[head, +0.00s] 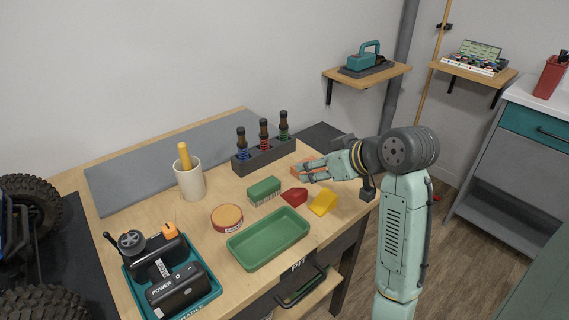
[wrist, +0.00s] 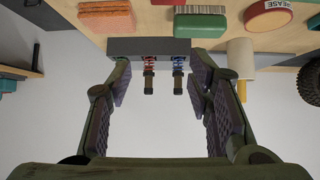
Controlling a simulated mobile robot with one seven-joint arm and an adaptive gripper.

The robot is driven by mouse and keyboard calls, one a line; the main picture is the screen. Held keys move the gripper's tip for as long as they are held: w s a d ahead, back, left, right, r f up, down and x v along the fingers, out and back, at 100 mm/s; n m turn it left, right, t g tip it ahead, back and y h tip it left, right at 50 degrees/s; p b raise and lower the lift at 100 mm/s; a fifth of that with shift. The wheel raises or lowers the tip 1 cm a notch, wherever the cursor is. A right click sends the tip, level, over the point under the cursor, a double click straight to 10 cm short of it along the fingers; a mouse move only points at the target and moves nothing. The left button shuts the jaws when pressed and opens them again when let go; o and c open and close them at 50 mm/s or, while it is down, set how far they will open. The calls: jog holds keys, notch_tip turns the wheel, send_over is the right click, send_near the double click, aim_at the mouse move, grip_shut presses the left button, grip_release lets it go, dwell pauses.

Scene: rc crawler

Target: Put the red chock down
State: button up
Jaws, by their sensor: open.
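The red chock (head: 294,195) lies on the wooden bench, just left of a yellow chock (head: 322,203) and behind the green tray (head: 268,241). My gripper (head: 306,172) is above the back right part of the bench, beyond the red chock in the head view and apart from it. Its jaws are open. In the wrist view my gripper (wrist: 157,100) has nothing between its fingers. Only a sliver of red shows at the top edge there, too little to identify.
A dark rack (head: 265,154) with three shock absorbers stands behind. An orange block (wrist: 105,20) lies near my gripper. A green block (head: 264,190), a round tin (head: 227,217) and a cup (head: 190,181) stand left. Bare wood shows between them.

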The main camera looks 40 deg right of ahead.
aim_at(299, 191)
jog(key=shift+g, duration=0.6)
jog(key=f, duration=0.4)
jog(key=w+f, duration=0.1)
jog(key=f, duration=0.2)
jog(key=shift+w+a+p, duration=0.1)
jog(key=shift+a+p, duration=0.2)
jog(key=shift+p, duration=0.1)
jog(key=shift+p+x, duration=0.95)
jog(key=shift+x, duration=1.8)
jog(key=shift+a, duration=0.15)
jog(key=c, duration=1.1)
